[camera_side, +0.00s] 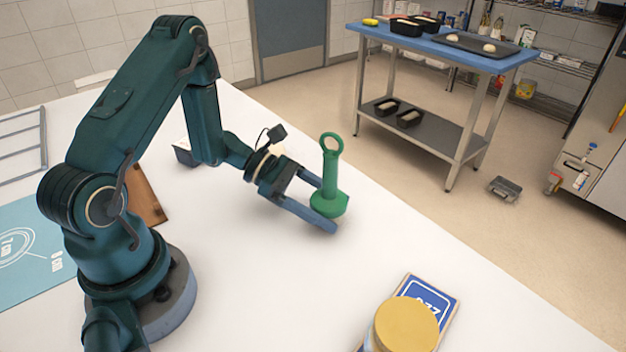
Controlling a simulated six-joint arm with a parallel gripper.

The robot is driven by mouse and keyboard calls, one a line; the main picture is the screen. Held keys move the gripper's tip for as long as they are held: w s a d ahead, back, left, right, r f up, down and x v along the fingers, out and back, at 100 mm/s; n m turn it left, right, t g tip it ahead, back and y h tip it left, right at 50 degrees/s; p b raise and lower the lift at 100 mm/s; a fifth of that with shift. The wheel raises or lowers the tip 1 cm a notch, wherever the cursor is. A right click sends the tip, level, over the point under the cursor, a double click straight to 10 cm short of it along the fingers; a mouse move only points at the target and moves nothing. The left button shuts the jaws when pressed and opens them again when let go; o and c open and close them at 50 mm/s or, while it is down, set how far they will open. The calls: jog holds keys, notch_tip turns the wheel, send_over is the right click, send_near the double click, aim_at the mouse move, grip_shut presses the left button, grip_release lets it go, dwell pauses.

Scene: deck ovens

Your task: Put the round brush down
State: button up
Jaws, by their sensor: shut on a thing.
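The round brush (330,178) is green, with a ring at the top of its handle and a wider base. It stands roughly upright near the far edge of the white table. My gripper (328,205) is shut on the brush low down, with one blue-grey finger in front of it. The far finger is partly hidden behind the brush. I cannot tell whether the brush's base touches the table or hangs just above it.
The white table (270,290) is clear around the brush. A round tan-lidded container (406,325) stands on a blue card (437,300) at the front. A brown board (146,195), a small dark tin (186,153), a blue mat (25,240) and a wire rack (22,148) lie left.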

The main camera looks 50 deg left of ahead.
jog(key=shift+f, duration=0.4)
jog(key=o, duration=1.3)
jog(key=shift+f, duration=0.1)
